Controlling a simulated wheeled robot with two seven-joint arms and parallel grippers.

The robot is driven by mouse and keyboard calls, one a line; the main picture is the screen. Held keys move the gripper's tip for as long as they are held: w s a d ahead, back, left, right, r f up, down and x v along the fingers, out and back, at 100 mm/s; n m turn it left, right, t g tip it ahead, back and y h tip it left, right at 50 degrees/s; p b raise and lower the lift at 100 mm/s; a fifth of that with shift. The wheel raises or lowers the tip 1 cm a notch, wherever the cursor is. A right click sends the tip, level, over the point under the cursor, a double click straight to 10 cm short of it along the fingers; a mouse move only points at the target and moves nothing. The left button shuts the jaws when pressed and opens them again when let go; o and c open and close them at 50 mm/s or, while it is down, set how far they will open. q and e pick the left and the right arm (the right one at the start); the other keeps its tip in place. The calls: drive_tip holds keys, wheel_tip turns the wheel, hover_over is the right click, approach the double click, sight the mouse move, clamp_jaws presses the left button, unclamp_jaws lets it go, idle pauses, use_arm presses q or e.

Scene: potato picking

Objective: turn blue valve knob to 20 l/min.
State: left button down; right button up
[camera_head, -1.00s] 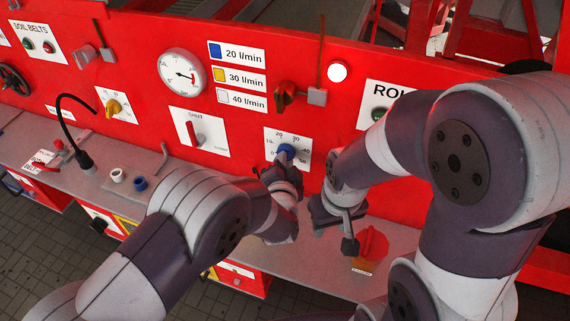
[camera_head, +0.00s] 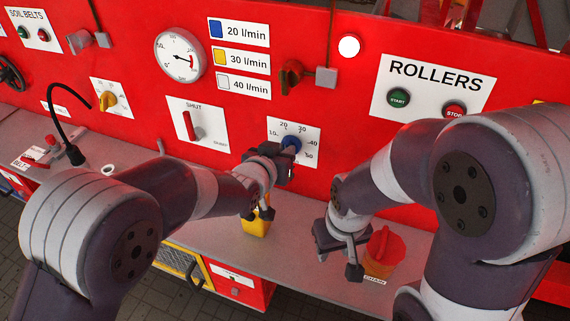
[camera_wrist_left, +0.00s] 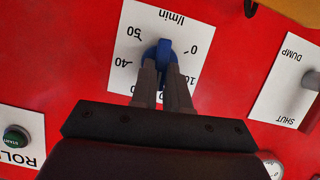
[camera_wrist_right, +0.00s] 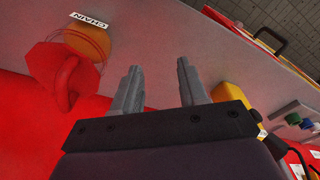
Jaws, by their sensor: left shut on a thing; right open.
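The blue valve knob (camera_head: 291,143) sits on a white dial plate (camera_head: 308,157) marked in l/min on the red panel. My left gripper (camera_wrist_left: 165,72) is shut on the knob, one finger on each side. The left wrist view shows the knob (camera_wrist_left: 165,47) upside down, with 0, 10, 40 and 50 readable. The fingers hide 20 and 30 there, and I cannot tell which value the knob points to. The legend's blue square (camera_head: 216,28) stands beside 20 l/min. My right gripper (camera_wrist_right: 158,75) is open and empty, low in front of the panel.
A round gauge (camera_head: 180,54) is left of the legend. A red lever (camera_head: 188,124) on the SHUT/DUMP plate is left of the dial. A red knob (camera_head: 383,245) on an orange base is close to my right gripper. A yellow container (camera_head: 256,226) stands on the ledge below my left gripper.

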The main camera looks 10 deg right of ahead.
use_arm(q)
drive_tip(key=shift+w+a+f+n+g+h+p, duration=0.15)
drive_tip(key=shift+n+g+h+p, duration=0.15)
drive_tip(key=shift+n, duration=0.3)
drive_tip(key=shift+a+r+n+g+h+p, duration=0.1)
drive_tip(key=shift+n+g+h+p, duration=0.1)
drive_tip(key=shift+n+h, duration=0.3)
drive_tip(key=shift+f, duration=0.1)
drive_tip(key=c, duration=1.1)
unclamp_jaws()
drive_tip(key=b+v, duration=0.1)
drive_tip(key=v, duration=1.1)
drive_tip(key=shift+s+a, duration=0.2)
